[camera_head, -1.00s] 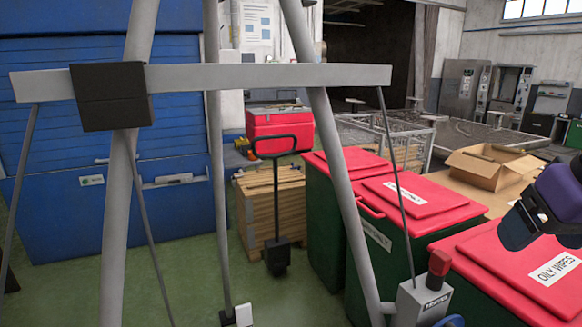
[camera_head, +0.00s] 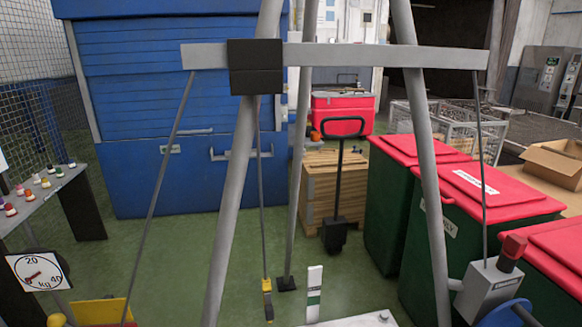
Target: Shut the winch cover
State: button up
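A grey winch box (camera_head: 490,289) is fixed to the right leg of the metal frame, at the lower right of the head view. My gripper is not in this view.
The frame's grey crossbar (camera_head: 350,55) carries a black block (camera_head: 255,67). Red-lidded green bins (camera_head: 485,190) stand behind the winch. A dial scale (camera_head: 38,271) and a table with small pots (camera_head: 35,195) are at left.

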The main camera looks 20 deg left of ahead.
aim_at(108, 310)
jog(key=k+j+z, duration=0.3)
jog(key=k+j, duration=0.35)
jog(key=j, duration=0.25)
jog(key=k+j+z, duration=0.35)
jog(key=k+j, duration=0.35)
jog(key=k+j+z, duration=0.1)
jog(key=j, duration=0.3)
jog(key=k+j+z, duration=0.1)
jog(key=j, duration=0.3)
jog(key=k+j+z, duration=0.1)
jog(key=j, duration=0.3)
jog(key=k+j+z, duration=0.1)
jog(key=j, duration=0.3)
jog(key=k+j+z, duration=0.1)
jog(key=j, duration=0.3)
jog(key=k+j+z, duration=0.25)
jog(key=k+j, duration=0.2)
jog(key=j, duration=0.25)
jog(key=j+z, duration=0.15)
jog(key=j, duration=0.6)
jog(key=j+z, duration=0.2)
jog(key=j, duration=0.55)
jog(key=j+z, duration=0.15)
jog(key=j, duration=0.6)
jog(key=k+j+z, duration=0.2)
jog(key=j, duration=0.5)
jog(key=i, duration=0.05)
